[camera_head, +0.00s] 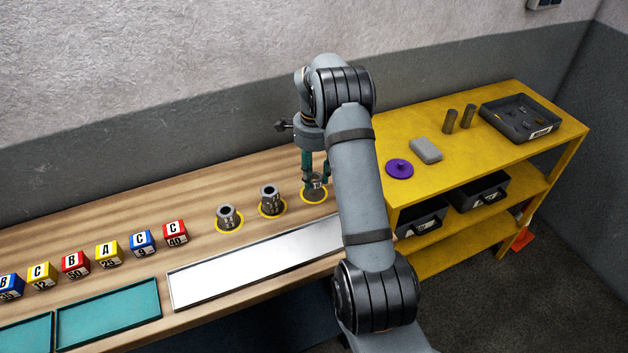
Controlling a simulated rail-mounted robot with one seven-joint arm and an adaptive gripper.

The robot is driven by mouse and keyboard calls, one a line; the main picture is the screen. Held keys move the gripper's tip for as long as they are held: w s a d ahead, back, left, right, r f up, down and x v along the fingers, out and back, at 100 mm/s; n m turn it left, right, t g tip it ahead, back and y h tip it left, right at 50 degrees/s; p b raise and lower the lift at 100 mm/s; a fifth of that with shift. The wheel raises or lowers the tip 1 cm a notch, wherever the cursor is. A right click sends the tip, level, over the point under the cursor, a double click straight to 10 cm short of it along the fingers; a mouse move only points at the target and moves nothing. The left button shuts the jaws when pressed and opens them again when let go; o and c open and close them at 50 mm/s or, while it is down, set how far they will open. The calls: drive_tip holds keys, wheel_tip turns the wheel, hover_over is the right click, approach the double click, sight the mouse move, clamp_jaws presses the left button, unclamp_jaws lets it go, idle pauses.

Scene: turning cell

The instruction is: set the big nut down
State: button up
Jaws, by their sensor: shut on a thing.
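My gripper (315,178) points down over the right-hand yellow ring (315,200) on the wooden bench. It is shut on a small grey metal part, which I take to be the big nut (316,188). The nut is within the ring's outline and partly hidden by the fingers. I cannot tell whether it touches the bench. Two other grey metal parts with a hole in the top stand upright on yellow rings to the left: one in the middle (270,199) and one further left (228,217).
A silver tray (255,265) lies in front of the rings. Lettered cubes (109,255) and teal trays (108,313) are at the left. A yellow shelf unit (455,153) at the right holds a purple knobbed disc (399,168), a grey block, two cylinders and a dark tray (520,118).

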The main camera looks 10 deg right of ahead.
sight(314, 177)
wheel_tip(314, 177, down, 4)
drive_tip(key=shift+r+p, duration=0.15)
drive_tip(key=shift+p, duration=0.55)
drive_tip(key=shift+w+f, duration=0.1)
drive_tip(key=shift+f, duration=0.15)
drive_tip(key=shift+f+b, duration=0.2)
drive_tip(key=shift+b, duration=0.1)
drive_tip(key=o, duration=1.3)
drive_tip(key=shift+r, duration=0.15)
wheel_tip(314, 177, up, 12)
drive_tip(key=shift+r, duration=0.1)
